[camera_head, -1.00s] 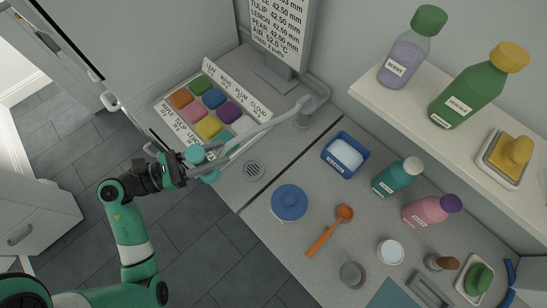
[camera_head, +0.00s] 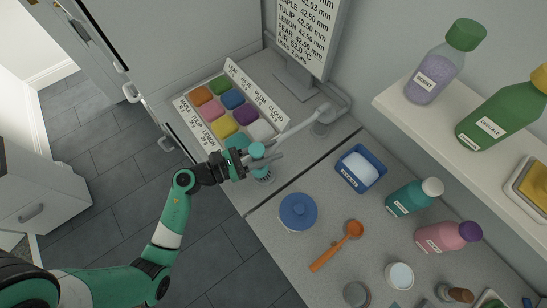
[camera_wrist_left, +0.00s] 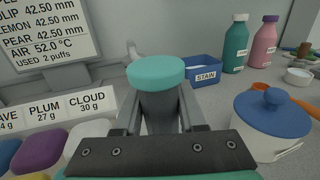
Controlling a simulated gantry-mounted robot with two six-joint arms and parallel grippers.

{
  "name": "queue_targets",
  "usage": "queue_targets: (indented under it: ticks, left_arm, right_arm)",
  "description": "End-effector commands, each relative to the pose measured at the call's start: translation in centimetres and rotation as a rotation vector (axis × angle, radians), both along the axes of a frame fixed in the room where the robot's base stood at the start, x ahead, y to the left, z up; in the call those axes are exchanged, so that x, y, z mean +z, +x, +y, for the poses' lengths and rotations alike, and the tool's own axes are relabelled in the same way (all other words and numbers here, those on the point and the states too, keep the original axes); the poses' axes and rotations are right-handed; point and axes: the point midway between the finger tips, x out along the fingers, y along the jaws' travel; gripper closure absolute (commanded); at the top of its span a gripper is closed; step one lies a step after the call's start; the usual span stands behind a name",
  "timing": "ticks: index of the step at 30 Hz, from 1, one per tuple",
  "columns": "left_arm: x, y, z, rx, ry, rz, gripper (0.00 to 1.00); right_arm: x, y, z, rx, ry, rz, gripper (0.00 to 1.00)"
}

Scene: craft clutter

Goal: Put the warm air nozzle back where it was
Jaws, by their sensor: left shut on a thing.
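The warm air nozzle is a grey swing pipe (camera_head: 297,129) on a wall-side pivot, with a teal-capped end (camera_head: 257,150). In the left wrist view the teal cap (camera_wrist_left: 157,72) stands upright on a grey cylinder between the two fingers. The pipe's end now lies at the front right corner of the color tray (camera_head: 184,108), which holds several colored pads. My right gripper is not in view.
A blue lidded pot (camera_head: 297,212) and a blue stain tub (camera_head: 361,168) stand to the right. The readout board (camera_head: 308,35) stands behind and shows air at 52.0 °C. Bottles fill the right side.

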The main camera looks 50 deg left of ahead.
Motion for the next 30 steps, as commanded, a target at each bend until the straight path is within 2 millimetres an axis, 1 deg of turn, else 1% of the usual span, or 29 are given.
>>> queue_targets:
  ticks: [1,6,8,9,12,13,21,25,26,30]
  left_arm:
    - [-0.4,0.3,-0.1,-0.001,0.0,-0.002,1.0]
    - [-0.7,0.6,-0.2,0.0,0.0,-0.003,1.0]
    - [-1.5,1.1,-0.6,-0.003,0.0,-0.002,1.0]
    - [-2.4,1.2,-0.6,0.0,-0.002,0.0,1.0]
    - [-4.1,1.2,-0.5,0.001,-0.002,0.0,1.0]
    - [-4.4,1.2,-0.5,0.001,-0.001,-0.001,1.0]
    - [-4.4,1.1,-0.5,0.001,0.0,-0.003,1.0]
    - [-4.9,1.1,-0.5,0.001,0.0,-0.003,1.0]
    - [-4.9,1.1,-0.5,0.001,0.001,-0.001,0.59]
    - [-4.8,1.1,-0.5,0.001,0.001,-0.001,0.33]
  right_arm:
    - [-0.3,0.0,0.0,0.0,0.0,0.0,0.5]
    - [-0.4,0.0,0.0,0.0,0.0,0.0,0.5]
    - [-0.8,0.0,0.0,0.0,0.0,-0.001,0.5]
    - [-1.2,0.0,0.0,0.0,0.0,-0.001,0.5]
    - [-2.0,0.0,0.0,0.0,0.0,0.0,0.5]
    - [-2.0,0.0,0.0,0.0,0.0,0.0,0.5]
    - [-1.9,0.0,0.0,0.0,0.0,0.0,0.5]
    - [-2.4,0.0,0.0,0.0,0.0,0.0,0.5]
    - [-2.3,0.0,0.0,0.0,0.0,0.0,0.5]
    - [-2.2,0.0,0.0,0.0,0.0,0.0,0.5]
